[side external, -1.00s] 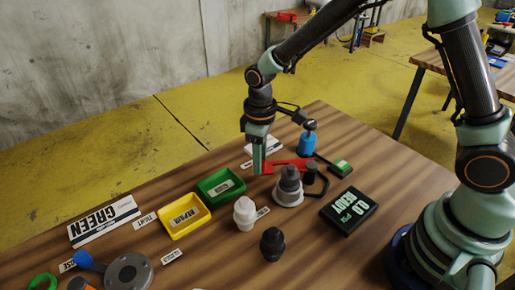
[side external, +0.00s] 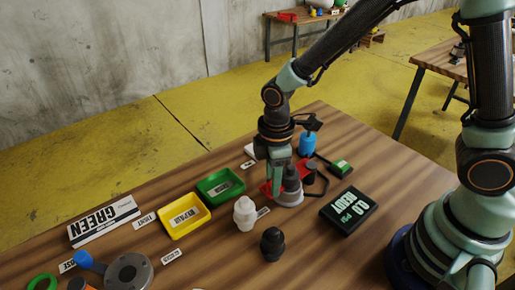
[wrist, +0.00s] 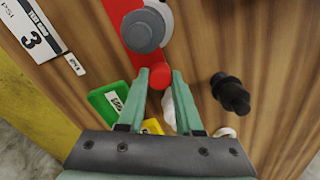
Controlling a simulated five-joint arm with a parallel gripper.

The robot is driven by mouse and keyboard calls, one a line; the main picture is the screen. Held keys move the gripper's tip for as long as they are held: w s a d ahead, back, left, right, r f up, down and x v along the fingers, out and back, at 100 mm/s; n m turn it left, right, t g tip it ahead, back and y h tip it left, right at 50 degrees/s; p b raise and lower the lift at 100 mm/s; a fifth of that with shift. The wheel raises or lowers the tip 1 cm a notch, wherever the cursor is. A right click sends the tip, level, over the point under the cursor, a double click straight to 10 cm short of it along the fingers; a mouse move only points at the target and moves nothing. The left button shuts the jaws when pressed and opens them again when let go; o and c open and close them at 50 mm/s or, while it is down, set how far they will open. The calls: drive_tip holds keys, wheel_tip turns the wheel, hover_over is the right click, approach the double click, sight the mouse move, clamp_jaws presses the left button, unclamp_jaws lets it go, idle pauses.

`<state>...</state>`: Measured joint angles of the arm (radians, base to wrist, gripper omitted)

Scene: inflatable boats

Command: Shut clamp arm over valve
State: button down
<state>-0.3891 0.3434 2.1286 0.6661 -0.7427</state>
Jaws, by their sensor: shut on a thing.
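The red clamp arm (side external: 270,188) is partly hidden by my gripper and the grey valve (side external: 291,180) in the side view. In the wrist view the red arm (wrist: 115,15) shows on both sides of the valve's round grey top (wrist: 143,32). The red knob (wrist: 159,77) at the arm's end sits between my fingertips. My gripper (side external: 277,192) is shut on this knob, low and just left of the valve. I cannot tell whether the arm touches the valve.
A black gauge box (side external: 348,210) lies right of the valve. A white valve (side external: 244,213) and a black one (side external: 272,243) stand in front. Green (side external: 220,187) and yellow (side external: 184,216) trays lie left. A blue cylinder (side external: 307,143) stands behind.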

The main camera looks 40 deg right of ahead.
drive_tip(key=shift+s, duration=0.15)
drive_tip(key=c, duration=0.6)
unclamp_jaws()
wheel_tip(320, 180, up, 12)
drive_tip(key=shift+r, duration=0.1)
